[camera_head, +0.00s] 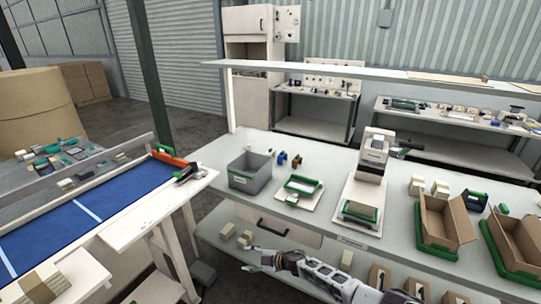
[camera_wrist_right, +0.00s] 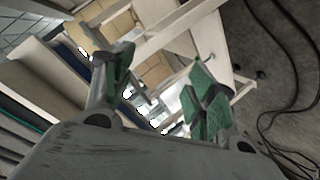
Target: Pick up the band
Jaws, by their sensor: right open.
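I cannot make out a band for certain in either view. Small tan blocks lie at the lower left (camera_head: 38,287), and pale ones (camera_head: 420,187) on the bench, but no loop shows clearly. My right gripper (camera_head: 256,259) is in front of the long bench (camera_head: 335,228), below its top edge. In the right wrist view my right gripper (camera_wrist_right: 160,86) has its two green-padded fingers spread apart, with nothing held between them. My left gripper is not in view.
The bench carries a grey bin (camera_head: 250,173), a white device (camera_head: 374,160), a green-rimmed tray (camera_head: 302,184) and open cardboard boxes (camera_head: 445,220). A blue-topped table (camera_head: 75,222) stands at left. Dark floor lies between them.

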